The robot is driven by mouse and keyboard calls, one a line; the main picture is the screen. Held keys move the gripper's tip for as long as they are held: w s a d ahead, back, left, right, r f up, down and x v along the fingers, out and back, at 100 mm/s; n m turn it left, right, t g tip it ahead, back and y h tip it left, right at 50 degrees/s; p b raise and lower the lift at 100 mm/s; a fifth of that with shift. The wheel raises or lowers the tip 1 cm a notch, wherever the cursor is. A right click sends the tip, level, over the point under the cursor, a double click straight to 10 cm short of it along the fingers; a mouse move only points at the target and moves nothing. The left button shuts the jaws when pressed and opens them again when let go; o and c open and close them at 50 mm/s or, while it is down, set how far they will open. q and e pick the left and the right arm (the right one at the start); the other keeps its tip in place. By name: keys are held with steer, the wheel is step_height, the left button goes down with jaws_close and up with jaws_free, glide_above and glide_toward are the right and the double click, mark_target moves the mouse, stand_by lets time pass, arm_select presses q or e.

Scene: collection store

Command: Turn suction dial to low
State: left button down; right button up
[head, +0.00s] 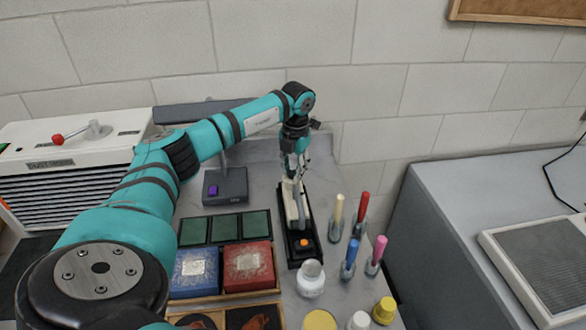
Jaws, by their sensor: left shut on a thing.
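My left arm comes in from the left and reaches over the worktop. Its gripper (294,172) points down and is shut on the upper part of a slim cream-coloured device (292,205). The device stands in a long black base (302,250) that has an orange button (304,243) near its front end. The fingertips are small and partly merge with the device. I cannot pick out a suction dial or its marks for certain. My right gripper is not in view.
Colored-handled tools stand in holders, such as a red one (363,207), right of the base. A white jar (310,279) and a yellow-capped bottle (384,310) stand in front. Blue (194,272) and red boxes (249,266) sit left. A grey cabinet (470,190) is at the right.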

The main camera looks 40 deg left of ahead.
arm_select(q)
steer(key=c, duration=1.1)
jaws_free()
step_height(320, 180, up, 12)
steer(key=shift+d, duration=0.35)
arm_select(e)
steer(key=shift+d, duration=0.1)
arm_select(q)
steer(key=shift+r, duration=0.1)
